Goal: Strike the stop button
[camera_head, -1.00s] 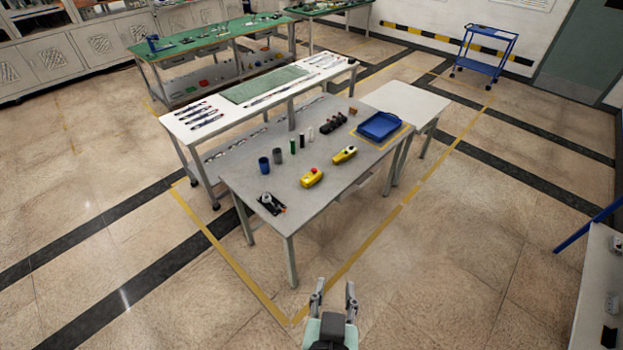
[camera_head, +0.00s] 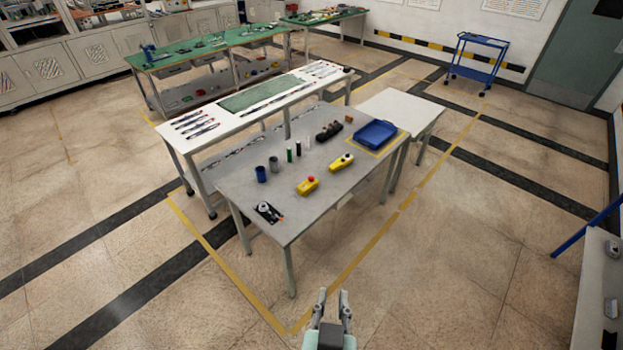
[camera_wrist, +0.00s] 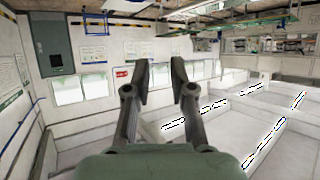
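A yellow control box with a red button on top (camera_head: 308,186) lies on the grey table (camera_head: 245,188), near its front edge. A second yellow box (camera_head: 341,162) lies to its right, with a light or pale top piece; its button colour is hard to tell. My gripper (camera_head: 334,294) is at the bottom of the head view, in front of the table and well apart from both boxes. Its two fingers are spread with nothing between them. In the wrist view my gripper (camera_wrist: 158,75) is also open and empty; neither box can be made out there.
The grey table also holds a blue cup (camera_head: 261,174), several small bottles, a blue tray (camera_head: 375,134) and a black device (camera_head: 268,212) at the near left corner. A white table (camera_head: 190,150) stands behind. Floor before the table is clear.

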